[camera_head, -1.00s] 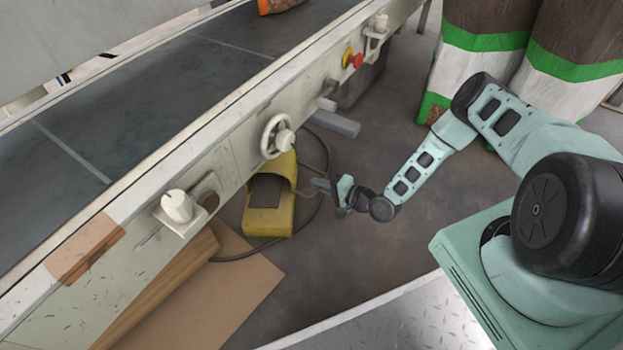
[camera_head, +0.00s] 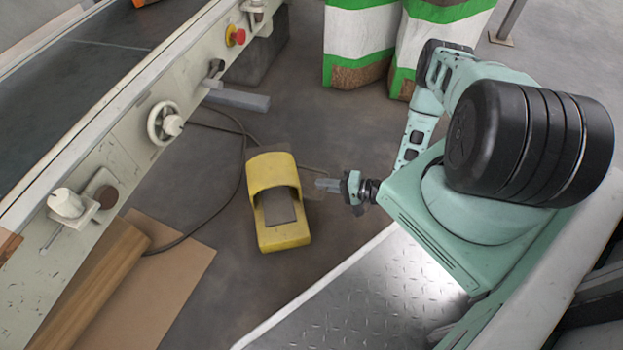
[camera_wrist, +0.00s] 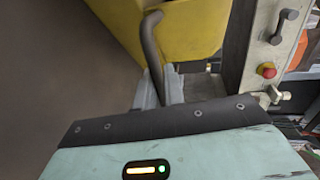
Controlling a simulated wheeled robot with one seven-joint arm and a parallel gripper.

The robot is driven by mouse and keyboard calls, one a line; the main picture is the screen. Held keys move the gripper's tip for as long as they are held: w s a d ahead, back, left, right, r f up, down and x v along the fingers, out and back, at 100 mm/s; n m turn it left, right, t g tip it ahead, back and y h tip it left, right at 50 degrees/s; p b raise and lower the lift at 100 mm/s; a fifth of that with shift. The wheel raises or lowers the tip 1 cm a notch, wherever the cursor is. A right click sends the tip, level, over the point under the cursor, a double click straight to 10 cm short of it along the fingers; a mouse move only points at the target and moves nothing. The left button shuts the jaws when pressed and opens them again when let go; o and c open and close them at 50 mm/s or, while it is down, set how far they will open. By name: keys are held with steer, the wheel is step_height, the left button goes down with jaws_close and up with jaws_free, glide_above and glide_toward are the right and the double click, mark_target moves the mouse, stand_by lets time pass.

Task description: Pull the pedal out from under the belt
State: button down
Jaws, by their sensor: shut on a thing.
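The yellow pedal (camera_head: 280,232) stands on the floor, clear of the belt (camera_head: 85,70), with a gap of bare floor between it and the frame. Its hooded top faces up and a darker plate shows in its opening. My gripper (camera_head: 322,185) is low, at the pedal's right side. In the wrist view the pedal (camera_wrist: 190,30) fills the top, and a curved grey-brown bar (camera_wrist: 150,42) runs from it down between my fingers (camera_wrist: 160,90). My gripper is shut on this bar; the fingertips' exact contact is partly hidden.
A dark cable (camera_head: 240,175) runs from the pedal's area toward the belt frame. Flat cardboard (camera_head: 175,285) lies at lower left. Green-and-white sacks (camera_head: 365,45) stand at the back. A metal tread plate (camera_head: 365,300) is in front. The floor around the pedal is open.

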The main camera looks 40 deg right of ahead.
steer(key=shift+s+d, duration=0.4)
steer(key=shift+s, duration=0.25)
steer(key=c, duration=1.6)
jaws_free()
steer(key=shift+o, duration=0.2)
